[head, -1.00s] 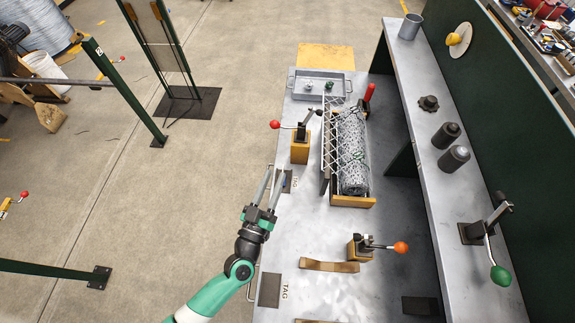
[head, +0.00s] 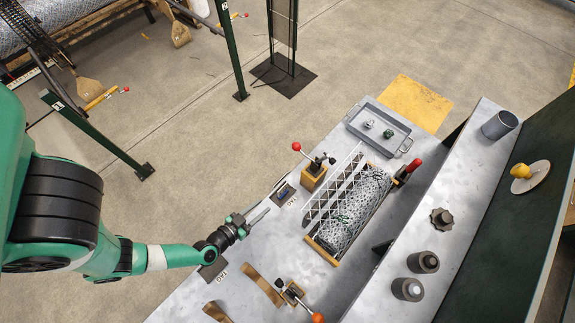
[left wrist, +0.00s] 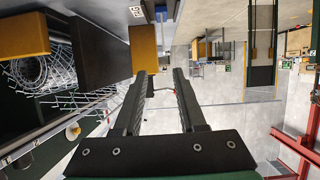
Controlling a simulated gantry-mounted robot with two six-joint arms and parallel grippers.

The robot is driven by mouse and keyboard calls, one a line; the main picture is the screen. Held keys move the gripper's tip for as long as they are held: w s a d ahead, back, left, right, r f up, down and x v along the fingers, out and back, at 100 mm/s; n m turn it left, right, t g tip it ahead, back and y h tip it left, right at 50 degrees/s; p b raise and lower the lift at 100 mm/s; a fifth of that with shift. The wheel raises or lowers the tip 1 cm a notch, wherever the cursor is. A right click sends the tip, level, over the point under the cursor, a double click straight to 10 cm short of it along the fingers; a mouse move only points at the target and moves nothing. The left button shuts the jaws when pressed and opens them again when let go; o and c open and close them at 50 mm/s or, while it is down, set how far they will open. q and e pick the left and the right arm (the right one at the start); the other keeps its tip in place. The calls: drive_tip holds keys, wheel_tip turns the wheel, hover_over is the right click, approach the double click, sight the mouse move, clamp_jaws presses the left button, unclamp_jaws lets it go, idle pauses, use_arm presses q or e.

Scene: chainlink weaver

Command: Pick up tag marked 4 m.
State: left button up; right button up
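A small blue-and-yellow piece (head: 284,190), probably a tag, lies on a dark plate by the table's left edge, with a TAG label beside it. I cannot read any marking on it. In the left wrist view a small blue piece (left wrist: 160,13) shows at the top, beside a white label. My left gripper (head: 263,206) is at the table's left edge, just short of that plate and apart from it. Its two fingers (left wrist: 161,72) are spread, with nothing between them. My right gripper is not in view.
A second dark TAG plate (head: 214,268) lies nearer me. A red-knobbed clamp (head: 313,175) stands beyond the first plate. A wire-mesh roll (head: 350,207) lies in a frame to the right. A grey tray (head: 378,127) sits at the far end.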

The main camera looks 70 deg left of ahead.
use_arm(q)
drive_tip(key=b, duration=0.4)
approach(283, 191)
wheel_tip(283, 191, up, 2)
drive_tip(key=w, duration=0.2)
drive_tip(key=w+a+f+b, duration=0.2)
drive_tip(key=b, duration=0.2)
drive_tip(key=shift+w+a, duration=0.55)
drive_tip(key=shift+w, duration=0.3)
drive_tip(key=shift+w+a, duration=0.15)
drive_tip(key=shift+w, duration=0.2)
drive_tip(key=shift+s, duration=0.1)
clamp_jaws()
